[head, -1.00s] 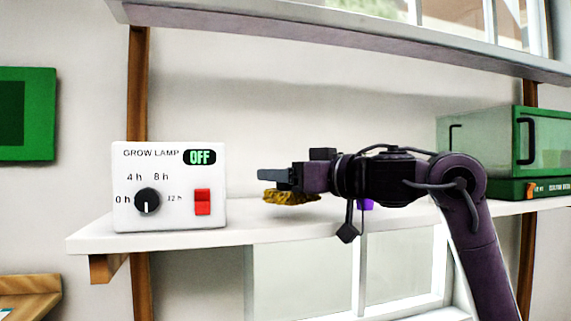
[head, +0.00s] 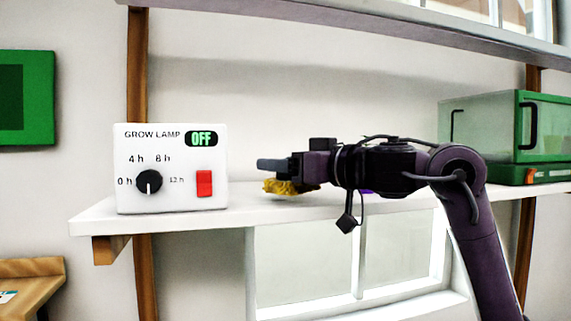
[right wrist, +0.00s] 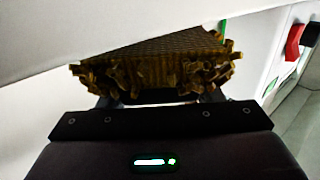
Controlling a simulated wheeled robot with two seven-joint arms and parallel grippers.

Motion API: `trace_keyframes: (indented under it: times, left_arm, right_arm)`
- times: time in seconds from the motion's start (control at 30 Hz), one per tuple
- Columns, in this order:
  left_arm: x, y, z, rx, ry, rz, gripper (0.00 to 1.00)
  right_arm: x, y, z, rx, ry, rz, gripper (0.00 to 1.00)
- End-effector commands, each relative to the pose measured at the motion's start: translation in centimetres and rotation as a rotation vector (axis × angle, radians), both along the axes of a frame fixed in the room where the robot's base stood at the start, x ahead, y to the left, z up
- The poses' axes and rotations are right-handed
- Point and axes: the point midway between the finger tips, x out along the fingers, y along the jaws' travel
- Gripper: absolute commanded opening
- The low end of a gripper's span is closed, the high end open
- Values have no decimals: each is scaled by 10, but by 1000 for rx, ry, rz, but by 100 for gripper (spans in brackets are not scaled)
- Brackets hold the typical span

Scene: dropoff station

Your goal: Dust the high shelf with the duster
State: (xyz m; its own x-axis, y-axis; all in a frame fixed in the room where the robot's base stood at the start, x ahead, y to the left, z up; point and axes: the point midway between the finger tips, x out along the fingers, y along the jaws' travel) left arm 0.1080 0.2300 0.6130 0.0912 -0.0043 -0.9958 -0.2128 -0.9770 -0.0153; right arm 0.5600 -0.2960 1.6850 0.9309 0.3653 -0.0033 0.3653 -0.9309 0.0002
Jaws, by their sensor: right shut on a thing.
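The white shelf (head: 250,210) runs across the middle of the head view. My right gripper (head: 272,164) comes in from the right over it and is shut on the duster (head: 286,187). The duster's yellow-brown fringe hangs below the fingers, close to the shelf top; I cannot tell whether it touches. In the right wrist view the duster (right wrist: 165,72) sits across the jaws, its upper part hidden by a pale surface. My left gripper is not in view.
A white grow lamp box (head: 172,168) reading OFF stands left of the duster. A green glass-sided case (head: 480,130) stands at the shelf's right. A purple thing (head: 366,192) is mostly hidden behind my arm. A higher board (head: 350,28) crosses above.

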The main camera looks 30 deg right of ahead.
Motion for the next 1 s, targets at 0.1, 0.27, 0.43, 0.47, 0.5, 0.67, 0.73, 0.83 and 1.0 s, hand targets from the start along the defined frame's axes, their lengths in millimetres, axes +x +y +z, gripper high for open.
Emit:
trace_keyframes:
  times: [0.1, 0.27, 0.43, 0.47, 0.5, 0.67, 0.73, 0.83, 1.0]
  left_arm:
    - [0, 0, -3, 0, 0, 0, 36]
    - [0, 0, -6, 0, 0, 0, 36]
    - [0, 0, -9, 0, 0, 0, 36]
    - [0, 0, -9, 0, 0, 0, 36]
    - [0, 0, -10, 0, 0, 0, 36]
    - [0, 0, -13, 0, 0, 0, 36]
    - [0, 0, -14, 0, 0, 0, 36]
    - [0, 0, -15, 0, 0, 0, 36]
    - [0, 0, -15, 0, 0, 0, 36]
  right_arm:
    - [0, 0, -3, 0, -1, 0, 41]
    - [0, 0, -7, 0, 0, 0, 41]
    - [0, 0, -10, 0, 0, 0, 41]
    - [0, 0, -11, 0, 0, 0, 41]
    - [0, 0, -11, 0, 0, 0, 41]
    - [0, 0, -15, 0, 0, 0, 41]
    - [0, 0, -16, 0, 0, 0, 41]
    - [0, 0, -18, 0, 0, 0, 41]
    - [-2, 0, -17, 0, 0, 0, 41]
